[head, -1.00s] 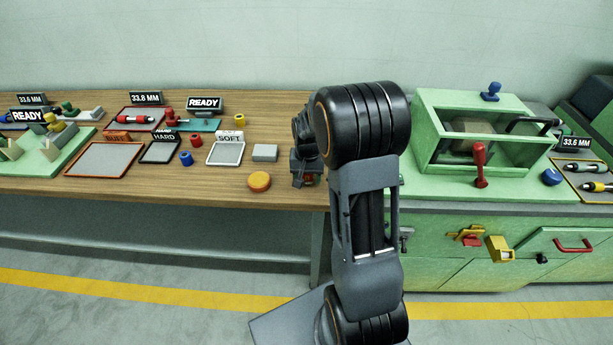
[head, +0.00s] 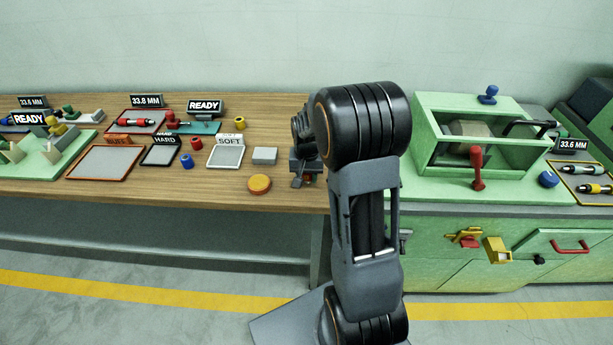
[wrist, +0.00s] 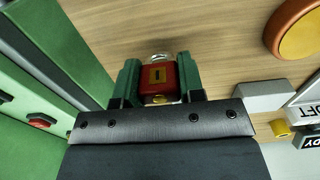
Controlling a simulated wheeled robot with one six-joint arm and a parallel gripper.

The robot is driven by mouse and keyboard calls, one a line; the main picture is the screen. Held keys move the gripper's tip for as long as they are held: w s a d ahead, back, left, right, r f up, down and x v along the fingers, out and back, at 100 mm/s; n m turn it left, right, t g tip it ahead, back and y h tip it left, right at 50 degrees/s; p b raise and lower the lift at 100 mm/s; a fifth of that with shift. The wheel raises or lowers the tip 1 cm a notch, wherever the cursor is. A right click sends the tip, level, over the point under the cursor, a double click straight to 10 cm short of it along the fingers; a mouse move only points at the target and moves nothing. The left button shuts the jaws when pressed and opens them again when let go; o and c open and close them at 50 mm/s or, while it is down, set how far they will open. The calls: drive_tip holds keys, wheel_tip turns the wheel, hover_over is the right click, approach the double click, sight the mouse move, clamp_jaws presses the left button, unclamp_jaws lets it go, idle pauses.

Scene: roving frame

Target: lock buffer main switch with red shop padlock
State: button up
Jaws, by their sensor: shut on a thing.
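A red padlock (wrist: 158,76) with a pale metal shackle and a yellow mark on its face is between the green fingers of my gripper (wrist: 158,88) in the wrist view. The fingers are shut on its sides. In the head view my gripper (head: 303,178) is over the right end of the wooden bench, mostly hidden by my arm. On the green cabinet front, a yellow lever with a red part (head: 467,238) looks like the main switch. A yellow block (head: 497,250) is just right of it. I cannot tell whether a lock hole shows.
The wooden bench (head: 270,112) holds trays, a grey block (head: 265,155) and an orange disc (head: 259,184). The green machine (head: 428,188) stands to the right, with a red lever (head: 477,167) and a blue knob (head: 548,179) on top. A red handle (head: 570,246) juts from its front.

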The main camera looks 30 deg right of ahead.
drive_tip(key=shift+r+p, duration=1.15)
drive_tip(key=shift+r, duration=0.6)
